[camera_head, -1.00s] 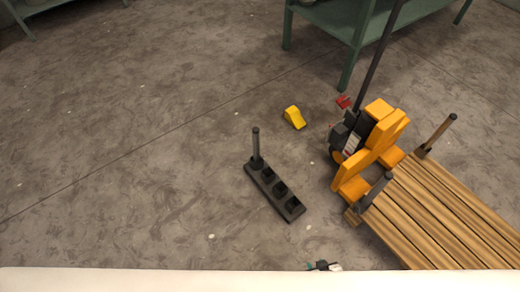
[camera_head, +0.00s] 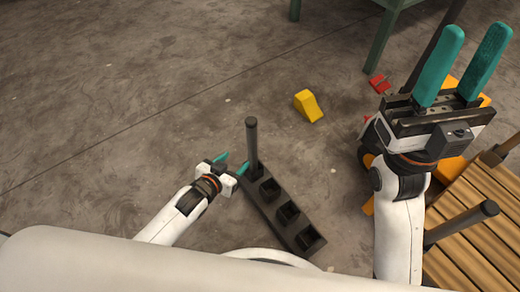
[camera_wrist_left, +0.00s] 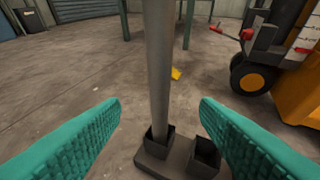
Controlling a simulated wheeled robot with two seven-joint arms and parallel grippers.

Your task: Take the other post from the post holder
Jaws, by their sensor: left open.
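A dark grey post (camera_head: 252,145) stands upright in the end socket of the black post holder (camera_head: 269,205) on the floor. The holder's other sockets are empty. My left gripper (camera_head: 232,163) is open and low beside the post. In the left wrist view the post (camera_wrist_left: 159,70) rises between the two spread teal fingers, farther out than their tips, and I see no contact. The holder (camera_wrist_left: 180,160) shows below it. My right gripper (camera_head: 474,35) is raised at the right, its teal fingers apart and empty.
A wooden pallet (camera_head: 465,262) with posts at its corners (camera_head: 462,222) lies at right, beside an orange pallet truck (camera_head: 455,172) partly hidden by my right arm. A yellow wedge (camera_head: 308,106) and a green table leg (camera_head: 381,42) are farther back. The floor at left is clear.

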